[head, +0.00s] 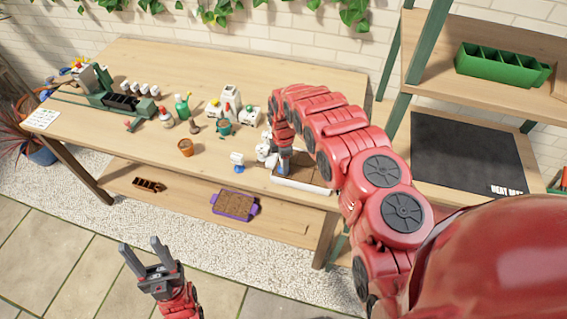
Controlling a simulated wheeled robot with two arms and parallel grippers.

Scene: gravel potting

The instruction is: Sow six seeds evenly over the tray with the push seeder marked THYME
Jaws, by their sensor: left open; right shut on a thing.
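The seeder is upright at the left part of a pale-rimmed tray of brown soil (312,187) near the table's front right edge. I cannot tell whether its tip touches the soil, and no seeds can be made out. My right arm hides part of the tray. My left gripper (149,254) is open and empty, low in front of the table.
A white and blue tool (238,159) stands left of the tray, with white items (264,150) between. A purple tray (233,205) is on the lower shelf.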

